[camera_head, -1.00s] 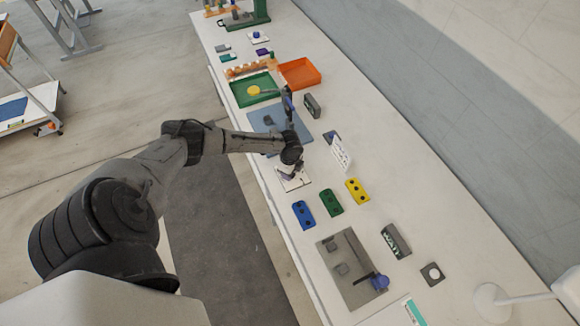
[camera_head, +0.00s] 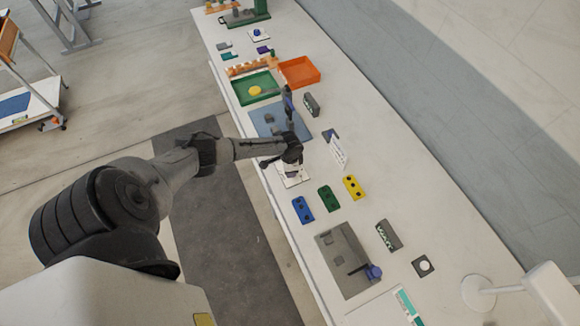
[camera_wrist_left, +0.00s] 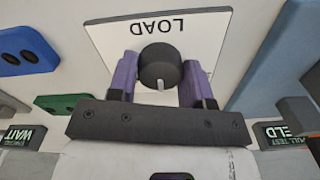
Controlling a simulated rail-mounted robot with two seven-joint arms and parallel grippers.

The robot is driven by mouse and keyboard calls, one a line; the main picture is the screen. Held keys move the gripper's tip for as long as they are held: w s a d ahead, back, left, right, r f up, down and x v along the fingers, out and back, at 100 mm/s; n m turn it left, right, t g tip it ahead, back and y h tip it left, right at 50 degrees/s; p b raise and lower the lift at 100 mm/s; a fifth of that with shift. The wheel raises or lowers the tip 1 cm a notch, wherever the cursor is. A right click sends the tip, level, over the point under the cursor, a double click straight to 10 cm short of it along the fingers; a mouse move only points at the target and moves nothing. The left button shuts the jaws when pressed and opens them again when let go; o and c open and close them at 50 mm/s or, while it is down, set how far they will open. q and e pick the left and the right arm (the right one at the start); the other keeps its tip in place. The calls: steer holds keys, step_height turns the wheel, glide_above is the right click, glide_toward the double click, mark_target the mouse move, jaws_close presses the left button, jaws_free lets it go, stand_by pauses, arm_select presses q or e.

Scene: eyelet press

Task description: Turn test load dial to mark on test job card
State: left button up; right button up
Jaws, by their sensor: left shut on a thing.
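The test load dial (camera_wrist_left: 158,66) is a dark round knob on a white plate marked LOAD (camera_wrist_left: 110,40). A white mark on the knob points to the bottom of the wrist picture. My left gripper (camera_wrist_left: 160,80) is shut on the knob, with one purple finger on each side. In the head view my left gripper (camera_head: 291,170) is low over the white plate (camera_head: 294,181) and hides the dial. A white card (camera_head: 338,152), likely the job card, stands right of it, its print too small to read. My right gripper is not in view.
Blue (camera_head: 302,210), green (camera_head: 329,199) and yellow (camera_head: 353,188) blocks with holes lie near the plate. A blue mat (camera_head: 262,117) lies beyond it and a grey mat (camera_head: 340,262) nearer. A dark WAIT sign (camera_head: 389,235) stands right of the grey mat. The bench's right side is mostly clear.

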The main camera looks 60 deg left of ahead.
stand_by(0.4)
arm_select(q)
steer(key=o, duration=0.9)
steer(key=shift+r, duration=0.1)
steer(key=shift+r, duration=0.3)
step_height(320, 180, up, 13)
steer(key=shift+r+p, duration=0.1)
steer(key=shift+p, duration=0.35)
